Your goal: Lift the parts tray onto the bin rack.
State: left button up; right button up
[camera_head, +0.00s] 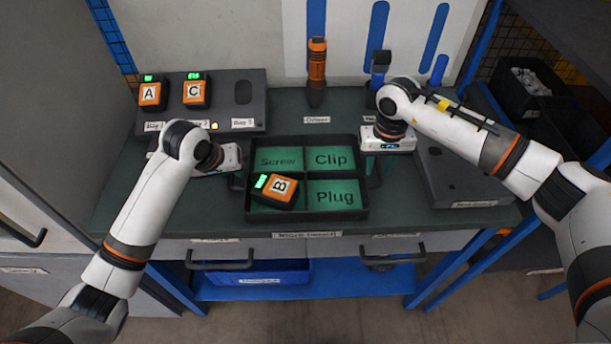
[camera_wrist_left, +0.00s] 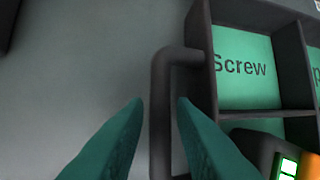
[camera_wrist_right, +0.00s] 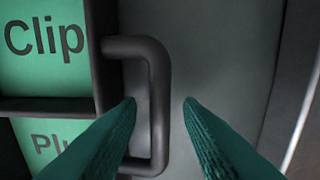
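The parts tray (camera_head: 306,214) is dark, with green-floored compartments marked Screw, Clip and Plug, and sits flat on the workbench. An orange-black block B (camera_head: 277,191) lies tilted in its front left compartment. My left gripper (camera_head: 236,178) is open at the tray's left handle (camera_wrist_left: 161,110); in the left wrist view the handle bar runs between its fingers, with gaps. My right gripper (camera_head: 378,167) is open at the right handle (camera_wrist_right: 158,90); its bar shows between the fingertips, apart from the right one. I cannot tell for sure which thing is the bin rack.
Blocks A (camera_head: 151,93) and C (camera_head: 195,91) stand on a dark labelled dock (camera_head: 251,101) at the back left. An orange driver (camera_head: 317,65) stands behind the tray. A dark labelled platform (camera_head: 462,176) is at the right. A black bin (camera_head: 528,88) sits further right.

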pick_arm(q)
jog(key=shift+w+d+f, duration=0.15)
jog(key=shift+w+f, duration=0.1)
jog(key=shift+f, duration=0.3)
pick_arm(e)
jog(key=shift+f, duration=0.6)
pick_arm(q)
jog(key=c, duration=0.4)
pick_arm(e)
jog(key=c, duration=0.4)
pick_arm(q)
grip_shut()
pick_arm(e)
grip_shut()
pick_arm(q)
jog(key=shift+r, duration=0.1)
pick_arm(e)
jog(key=shift+r, duration=0.1)
